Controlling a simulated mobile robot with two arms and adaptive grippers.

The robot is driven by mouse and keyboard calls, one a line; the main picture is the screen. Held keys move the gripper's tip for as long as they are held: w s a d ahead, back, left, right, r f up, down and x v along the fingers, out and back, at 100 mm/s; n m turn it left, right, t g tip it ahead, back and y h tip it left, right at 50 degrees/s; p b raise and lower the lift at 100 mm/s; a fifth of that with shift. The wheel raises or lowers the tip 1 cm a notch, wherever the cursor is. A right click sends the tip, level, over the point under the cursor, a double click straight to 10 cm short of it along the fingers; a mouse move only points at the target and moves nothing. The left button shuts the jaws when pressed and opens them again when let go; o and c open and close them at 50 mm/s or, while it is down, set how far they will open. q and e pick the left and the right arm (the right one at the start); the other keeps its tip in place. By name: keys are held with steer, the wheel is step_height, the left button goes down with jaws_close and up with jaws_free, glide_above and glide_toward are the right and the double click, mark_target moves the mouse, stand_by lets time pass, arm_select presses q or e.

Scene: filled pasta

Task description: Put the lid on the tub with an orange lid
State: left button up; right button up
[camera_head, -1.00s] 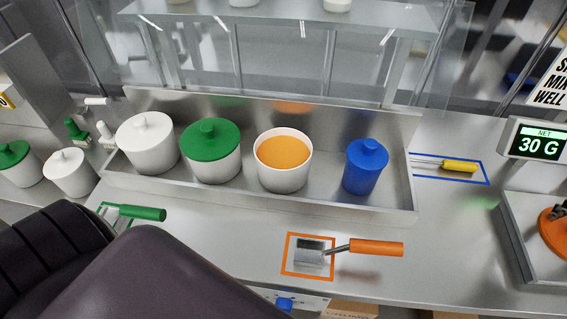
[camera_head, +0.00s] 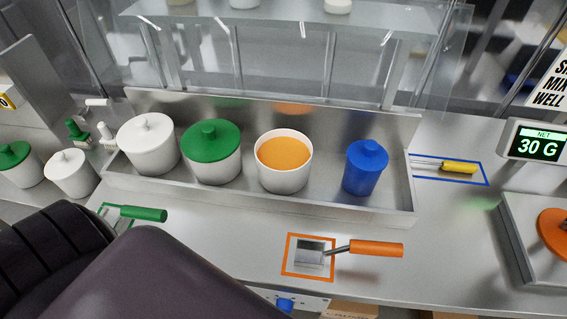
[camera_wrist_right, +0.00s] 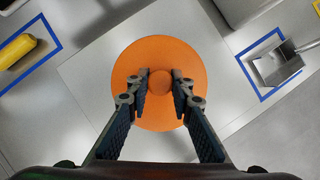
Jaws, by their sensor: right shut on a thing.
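The tub with orange contents (camera_head: 284,178) stands lidless in the steel tray, between the green-lidded tub and the blue tub. The orange lid (camera_head: 552,234) is over the scale's plate at the right edge of the head view, partly cut off. It also fills the middle of the right wrist view (camera_wrist_right: 160,115). My right gripper (camera_wrist_right: 161,76) is shut on the lid's round knob, one finger on each side. I cannot tell whether the lid still touches the plate. My left gripper is not in view.
The steel tray (camera_head: 260,187) also holds a white-lidded tub (camera_head: 148,145), a green-lidded tub (camera_head: 211,153) and a blue tub (camera_head: 364,170). An orange-handled scoop (camera_head: 375,248) lies in front. A yellow-handled tool (camera_head: 459,166) and the scale display (camera_head: 537,142) are at right.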

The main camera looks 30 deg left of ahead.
steer(key=shift+r+p, duration=0.5)
steer(key=shift+r, duration=0.05)
steer(key=shift+r+p, duration=0.7)
steer(key=shift+r, duration=0.8)
